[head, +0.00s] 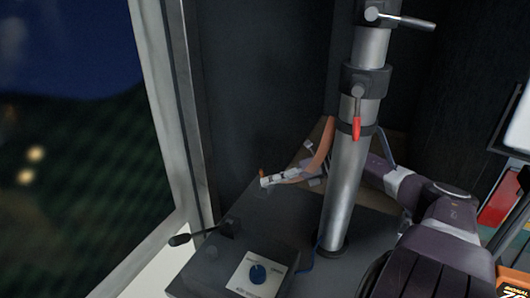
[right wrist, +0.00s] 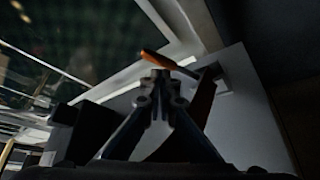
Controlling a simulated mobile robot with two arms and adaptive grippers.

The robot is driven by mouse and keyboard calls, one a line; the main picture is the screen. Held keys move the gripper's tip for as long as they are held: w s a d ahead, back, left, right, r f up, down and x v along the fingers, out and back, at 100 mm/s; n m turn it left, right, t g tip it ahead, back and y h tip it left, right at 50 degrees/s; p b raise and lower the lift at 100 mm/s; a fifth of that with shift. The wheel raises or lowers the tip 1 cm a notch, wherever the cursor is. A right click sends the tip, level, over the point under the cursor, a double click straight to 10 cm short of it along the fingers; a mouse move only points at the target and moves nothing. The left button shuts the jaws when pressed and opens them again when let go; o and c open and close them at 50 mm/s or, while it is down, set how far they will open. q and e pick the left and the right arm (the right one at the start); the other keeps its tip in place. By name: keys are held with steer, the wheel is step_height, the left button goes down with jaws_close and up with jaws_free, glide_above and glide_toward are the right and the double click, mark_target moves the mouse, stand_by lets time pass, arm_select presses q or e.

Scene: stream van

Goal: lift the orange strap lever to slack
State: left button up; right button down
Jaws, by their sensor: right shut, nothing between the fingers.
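The orange strap lever shows in the right wrist view as an orange bar (right wrist: 165,62) just beyond my fingertips. In the head view only a small orange tip (head: 262,172) of it shows by a pale metal buckle (head: 280,178). An orange strap (head: 318,152) curves up from the buckle behind the mast; it also shows in the wrist view (right wrist: 203,100). My right gripper (right wrist: 160,88) is shut and empty, with its tips close below the lever; contact cannot be told. In the head view it is partly hidden behind the mast. My left gripper is out of view.
A metal mast (head: 346,190) with clamp collars and a red-tipped handle (head: 356,127) stands in front of my right arm. A window frame (head: 165,110) runs along the left.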

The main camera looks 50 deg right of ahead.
steer(key=shift+w+d+r, duration=0.2)
steer(key=shift+d+r, duration=0.05)
steer(key=shift+r, duration=0.05)
stand_by(0.4)
steer(key=shift+s+d+r, duration=0.2)
steer(key=shift+s+d, duration=0.15)
steer(key=shift+s, duration=0.05)
steer(key=v, duration=1)
steer(key=shift+s, duration=0.5)
steer(key=shift+f, duration=0.1)
